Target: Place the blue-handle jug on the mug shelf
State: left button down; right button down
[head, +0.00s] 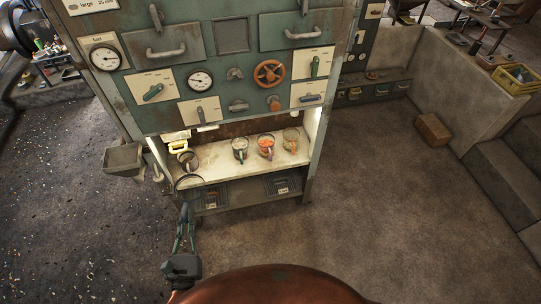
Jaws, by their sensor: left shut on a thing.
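My left gripper (186,214) comes up from the bottom, in front of the cabinet's left side. It is shut on a jug (189,183), whose round dark rim shows just above the fingers, at the shelf's front left. The jug's handle is hidden, and I cannot make out its colour. The mug shelf (219,174) is the pale lit board under the panel. My right gripper is not in view.
A control panel (226,77) with gauges, levers and an orange wheel (269,73) overhangs the shelf. A metal hopper (124,159) sticks out at the left. A lower shelf holds dark bins (282,185). The shelf is bare between the dark and green-handled mugs.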

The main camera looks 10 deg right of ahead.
aim_at(225, 162)
jog(key=z, duration=1.9)
jog(key=i, duration=1.55)
jog(key=u, duration=2.75)
